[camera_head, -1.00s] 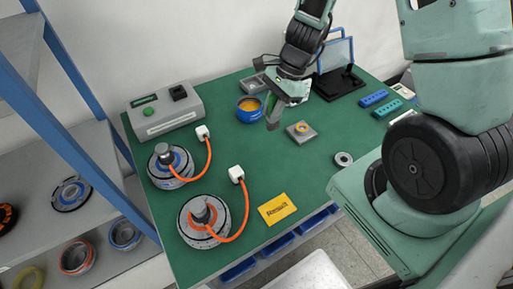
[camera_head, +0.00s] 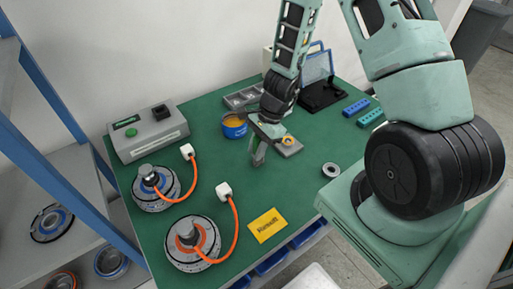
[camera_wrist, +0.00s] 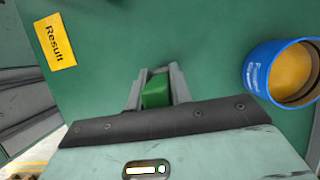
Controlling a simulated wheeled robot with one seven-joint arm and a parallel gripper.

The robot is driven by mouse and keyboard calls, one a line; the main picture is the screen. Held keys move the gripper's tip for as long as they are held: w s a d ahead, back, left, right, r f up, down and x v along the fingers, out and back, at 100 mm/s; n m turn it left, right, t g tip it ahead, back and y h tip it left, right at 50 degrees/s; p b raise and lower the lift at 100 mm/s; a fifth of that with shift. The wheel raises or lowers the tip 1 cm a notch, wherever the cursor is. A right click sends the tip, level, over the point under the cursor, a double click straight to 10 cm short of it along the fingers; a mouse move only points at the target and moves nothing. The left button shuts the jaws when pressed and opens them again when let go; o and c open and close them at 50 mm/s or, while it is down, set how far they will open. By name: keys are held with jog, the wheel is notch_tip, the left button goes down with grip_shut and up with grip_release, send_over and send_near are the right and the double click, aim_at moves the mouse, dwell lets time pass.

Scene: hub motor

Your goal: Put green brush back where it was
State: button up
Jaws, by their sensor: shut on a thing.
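In the wrist view a green piece, the green brush (camera_wrist: 156,91), sits between the two grey fingers of my gripper (camera_wrist: 158,86). Only a short green part shows; the rest is hidden. In the head view my gripper (camera_head: 258,153) hangs over the green table, just right of and in front of a blue pot with yellow-orange contents (camera_head: 234,129). The brush is hard to make out there. I cannot tell whether it touches the table. The blue pot also shows at the right of the wrist view (camera_wrist: 256,75).
A yellow "Result" card (camera_head: 268,225) lies near the front. Two round motors (camera_head: 153,190) with orange cables stand at left, below a grey control box (camera_head: 147,132). Open table lies between card and gripper.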

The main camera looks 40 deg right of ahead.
jog(key=shift+f, duration=0.25)
jog(key=o, duration=0.9)
jog(key=shift+r, duration=0.1)
jog(key=v, duration=1.2)
jog(key=s+a+r+n+g+h, duration=0.1)
jog(key=s+a+r+n, duration=0.25)
jog(key=a+n, duration=0.3)
jog(key=s+a+r+n, duration=0.2)
jog(key=a+r+n, duration=0.25)
jog(key=a, duration=0.35)
jog(key=s+a+r+n+h, duration=0.1)
jog(key=s+a+n, duration=0.1)
jog(key=s+n, duration=0.2)
jog(key=s+a+r+n+h, duration=0.1)
jog(key=s+a+r+n, duration=0.1)
jog(key=s+n, duration=0.3)
jog(key=s+a+r+n+t+h, duration=0.1)
jog(key=s+a+r+n, duration=0.1)
jog(key=s+a+n, duration=0.1)
jog(key=shift+s+a+r+n+p, duration=0.1)
jog(key=shift+s+a+n+p, duration=0.2)
jog(key=shift+n, duration=0.4)
jog(key=shift+s+n+p, duration=0.1)
jog(key=shift+s+n, duration=0.3)
jog(key=shift+n, duration=0.3)
